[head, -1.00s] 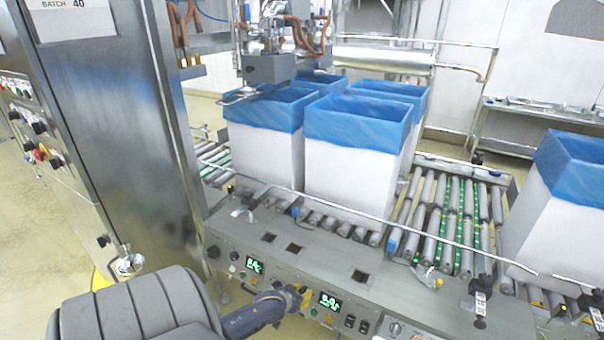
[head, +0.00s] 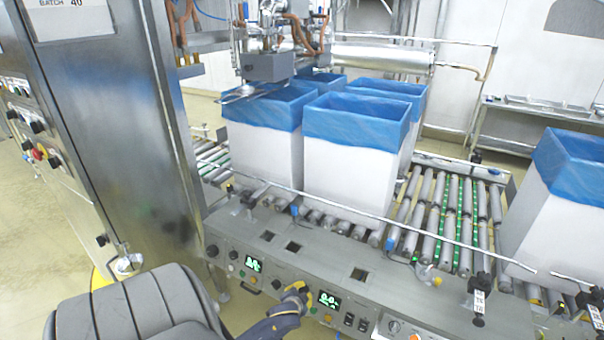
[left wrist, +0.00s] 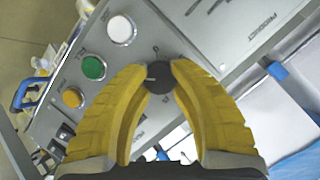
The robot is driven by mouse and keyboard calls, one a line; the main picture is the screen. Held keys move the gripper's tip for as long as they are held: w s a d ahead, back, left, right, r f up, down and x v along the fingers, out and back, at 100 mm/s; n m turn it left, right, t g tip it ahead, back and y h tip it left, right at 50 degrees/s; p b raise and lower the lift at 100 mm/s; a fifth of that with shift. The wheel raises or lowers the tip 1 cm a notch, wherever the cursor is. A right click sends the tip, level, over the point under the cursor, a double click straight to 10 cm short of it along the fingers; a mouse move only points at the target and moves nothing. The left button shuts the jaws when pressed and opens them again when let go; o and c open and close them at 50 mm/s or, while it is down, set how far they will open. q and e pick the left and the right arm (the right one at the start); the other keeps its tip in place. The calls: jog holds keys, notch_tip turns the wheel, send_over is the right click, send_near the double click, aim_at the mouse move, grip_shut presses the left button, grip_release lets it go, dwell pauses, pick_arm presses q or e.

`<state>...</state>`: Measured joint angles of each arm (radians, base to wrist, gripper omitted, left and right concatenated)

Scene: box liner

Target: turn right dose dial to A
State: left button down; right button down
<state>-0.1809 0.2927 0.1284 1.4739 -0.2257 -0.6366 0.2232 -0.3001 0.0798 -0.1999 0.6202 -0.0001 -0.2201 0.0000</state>
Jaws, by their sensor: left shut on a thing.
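A round black dial (left wrist: 159,77) with a short white mark is on the grey control panel (left wrist: 60,115) in the left wrist view. The yellow fingers of my left gripper (left wrist: 159,72) are closed around it, one on each side. In the head view my left gripper (head: 302,292) is at the panel's front face, just left of a green-lit display (head: 329,300). It covers the dial there. I cannot read any letter around the dial. My right gripper is not in view.
Beside the dial are a white button (left wrist: 121,30), a green button (left wrist: 93,68) and a yellow button (left wrist: 73,97). Another green-lit display (head: 253,264) is farther left on the panel. Blue-lined white boxes (head: 352,165) stand on the roller conveyor (head: 448,215) behind.

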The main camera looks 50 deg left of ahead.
pick_arm(q)
jog(key=shift+s+f+m, duration=0.1)
jog(key=shift+f+m, duration=0.1)
jog(key=shift+m, duration=0.1)
dwell(0.4)
jog(key=c, duration=1)
grip_release()
jog(key=shift+r, duration=0.1)
jog(key=shift+o, duration=0.2)
